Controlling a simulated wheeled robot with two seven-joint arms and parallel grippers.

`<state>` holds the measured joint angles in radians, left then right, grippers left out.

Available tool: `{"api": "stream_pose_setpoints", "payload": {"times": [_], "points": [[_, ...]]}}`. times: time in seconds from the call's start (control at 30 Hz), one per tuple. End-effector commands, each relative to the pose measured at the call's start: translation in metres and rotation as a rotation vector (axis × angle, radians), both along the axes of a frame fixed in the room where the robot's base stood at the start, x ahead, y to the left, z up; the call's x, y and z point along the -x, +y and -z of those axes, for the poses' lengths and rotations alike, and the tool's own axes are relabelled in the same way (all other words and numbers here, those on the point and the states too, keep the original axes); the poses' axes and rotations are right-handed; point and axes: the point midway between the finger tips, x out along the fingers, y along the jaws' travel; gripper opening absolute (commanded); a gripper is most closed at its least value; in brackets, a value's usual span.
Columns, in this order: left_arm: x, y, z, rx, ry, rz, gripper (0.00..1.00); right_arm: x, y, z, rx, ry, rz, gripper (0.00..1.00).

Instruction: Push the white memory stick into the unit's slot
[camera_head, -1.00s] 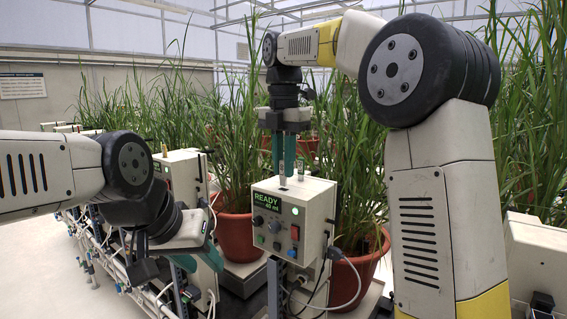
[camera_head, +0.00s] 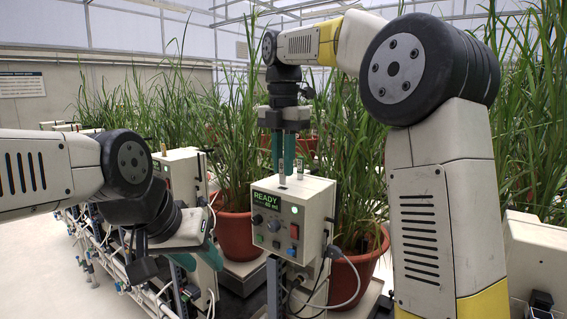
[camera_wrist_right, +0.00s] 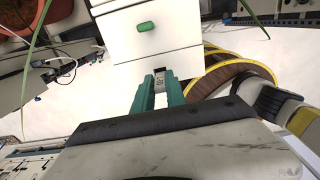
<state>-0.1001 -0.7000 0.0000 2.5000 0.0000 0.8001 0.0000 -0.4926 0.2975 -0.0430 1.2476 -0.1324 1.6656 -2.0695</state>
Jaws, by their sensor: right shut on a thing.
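The white unit (camera_head: 292,215) stands in the middle of the head view, its green display reading READY. My right gripper (camera_head: 284,160) points straight down over the unit's top. Its green fingers are shut on the pale memory stick (camera_head: 282,179), which is upright with its lower end at the unit's top. The stick's end also shows between the fingers in the right wrist view (camera_wrist_right: 159,75). Whether it has entered the slot is hard to tell. My left gripper (camera_head: 197,260) is low at the left, away from the unit, its teal fingers apart and empty.
A second small upright piece (camera_head: 299,170) stands on the unit's top, close to the right gripper. Potted plants in red pots (camera_head: 237,237) stand behind and beside the unit. A cable (camera_head: 352,290) loops from the unit's right side.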

Motion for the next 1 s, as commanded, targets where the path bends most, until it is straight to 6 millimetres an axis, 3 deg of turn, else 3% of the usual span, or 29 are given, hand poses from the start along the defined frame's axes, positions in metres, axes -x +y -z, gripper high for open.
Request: {"api": "stream_pose_setpoints", "payload": {"times": [1.0], "points": [[0.000, 0.000, 0.000, 0.000, 0.000, 0.000, 0.36, 0.000, 0.000, 0.014, 0.000, 0.000, 0.001, 0.00]]}}
